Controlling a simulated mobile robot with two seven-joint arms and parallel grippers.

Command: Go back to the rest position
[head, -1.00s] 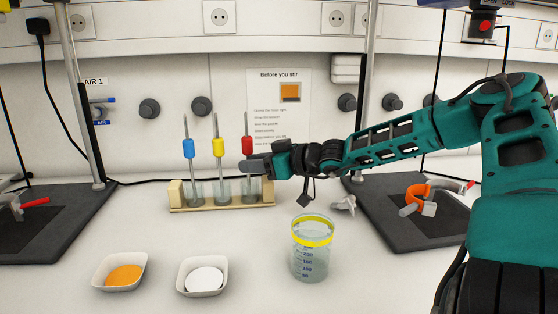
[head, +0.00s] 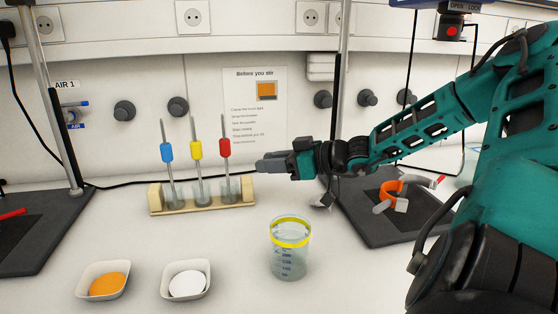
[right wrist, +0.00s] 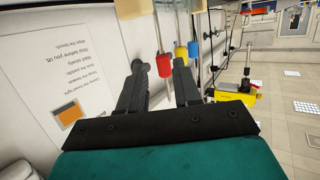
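My right gripper (head: 262,165) is at the middle of the head view, to the right of a wooden rack (head: 205,207) holding three stirring rods with blue (head: 167,152), yellow (head: 196,150) and red (head: 224,149) handles. It is clear of the red handle. In the right wrist view the gripper (right wrist: 160,72) has its fingers apart with nothing held; the red handle (right wrist: 164,66) shows beyond the gap. My left gripper is not in view.
A beaker with a yellow band (head: 290,250) stands in front of my right arm. Dishes of orange (head: 108,284) and white (head: 187,280) powder sit at the front left. A dark stand base (head: 375,222) with an orange clamp (head: 389,194) lies under the arm.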

